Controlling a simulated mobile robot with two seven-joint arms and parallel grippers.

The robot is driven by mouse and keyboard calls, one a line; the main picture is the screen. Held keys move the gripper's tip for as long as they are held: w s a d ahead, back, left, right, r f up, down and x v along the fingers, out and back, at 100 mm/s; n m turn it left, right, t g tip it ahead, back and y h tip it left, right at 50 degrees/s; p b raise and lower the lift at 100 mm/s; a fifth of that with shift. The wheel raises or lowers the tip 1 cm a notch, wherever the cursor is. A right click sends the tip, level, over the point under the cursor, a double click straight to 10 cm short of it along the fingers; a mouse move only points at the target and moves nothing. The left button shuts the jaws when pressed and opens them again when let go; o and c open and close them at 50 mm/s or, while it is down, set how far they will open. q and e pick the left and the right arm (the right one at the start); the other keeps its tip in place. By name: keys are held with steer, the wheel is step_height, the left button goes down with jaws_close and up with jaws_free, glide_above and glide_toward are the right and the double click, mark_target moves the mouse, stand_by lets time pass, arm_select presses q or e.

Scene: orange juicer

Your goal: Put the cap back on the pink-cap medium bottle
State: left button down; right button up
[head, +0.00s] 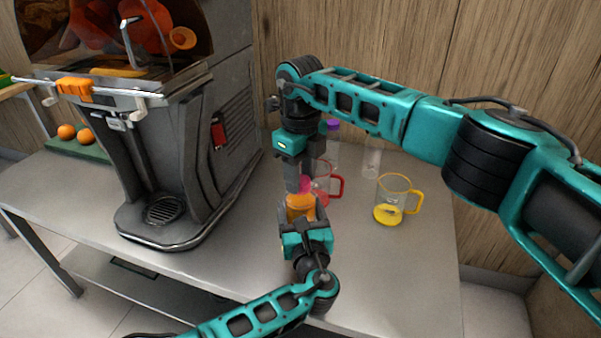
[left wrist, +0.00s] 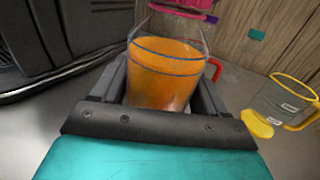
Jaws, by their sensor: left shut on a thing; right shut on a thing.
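My right gripper (head: 299,182) points down from above, shut on the pink cap. I cannot tell whether the cap touches the bottle's neck, since the gripper partly hides it.
A red-handled glass mug (head: 323,184) stands close behind the bottle. A yellow-handled mug (head: 390,205) stands to the right. A purple-capped bottle (head: 332,128) and a clear bottle (head: 373,158) are near the wall. The large juicer (head: 180,150) stands to the left.

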steer(key=m, duration=0.5)
steer(key=shift+m, duration=0.4)
steer(key=m, duration=0.5)
steer(key=o, duration=1.2)
steer(key=shift+c, duration=0.2)
steer(key=shift+r, duration=2.25)
steer(key=shift+c, duration=0.4)
